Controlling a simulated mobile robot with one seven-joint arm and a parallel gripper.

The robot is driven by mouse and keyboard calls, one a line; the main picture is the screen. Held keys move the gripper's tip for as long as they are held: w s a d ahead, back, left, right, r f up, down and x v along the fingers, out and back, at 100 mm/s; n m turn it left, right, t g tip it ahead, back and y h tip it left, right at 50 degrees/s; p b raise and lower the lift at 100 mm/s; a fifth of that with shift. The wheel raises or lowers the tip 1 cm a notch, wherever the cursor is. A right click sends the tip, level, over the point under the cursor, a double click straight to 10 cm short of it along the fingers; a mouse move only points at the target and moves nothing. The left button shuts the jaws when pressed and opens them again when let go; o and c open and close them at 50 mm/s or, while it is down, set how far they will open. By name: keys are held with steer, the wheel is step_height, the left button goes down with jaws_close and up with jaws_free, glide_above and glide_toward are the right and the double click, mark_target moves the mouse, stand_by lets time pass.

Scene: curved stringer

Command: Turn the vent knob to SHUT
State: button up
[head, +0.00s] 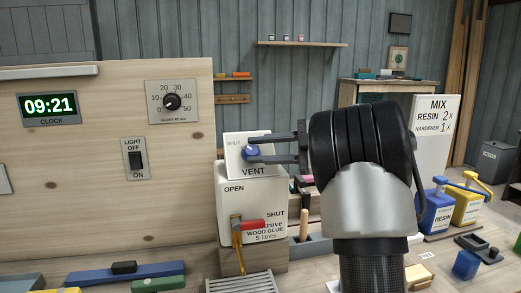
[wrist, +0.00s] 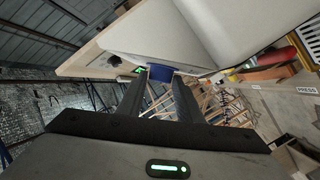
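The blue vent knob (head: 250,150) is on a small white panel (head: 235,171) marked VENT, with a SHUT label at its upper left; any other label is hidden. Which way the knob points is too small to tell. My gripper (head: 254,148) reaches in from the right with its two fingers apart, one above and one low beside the knob. In the wrist view the knob (wrist: 161,73) shows between the fingertips (wrist: 160,80). They look open around it, and I see no clear grip.
Below the panel is a white wood-glue container (head: 232,208) with a red-handled tap (head: 250,224) marked OPEN and SHUT. A wooden board (head: 80,170) with clock, dial and light switch stands left. Blue and yellow resin containers (head: 436,211) stand right.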

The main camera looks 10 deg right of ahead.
steer(key=shift+o, duration=1.3)
steer(key=shift+f, duration=0.1)
steer(key=shift+d, duration=0.1)
steer(key=p+v, duration=0.1)
steer(key=v, duration=1.6)
steer(key=shift+p, duration=0.4)
steer(key=shift+d, duration=0.1)
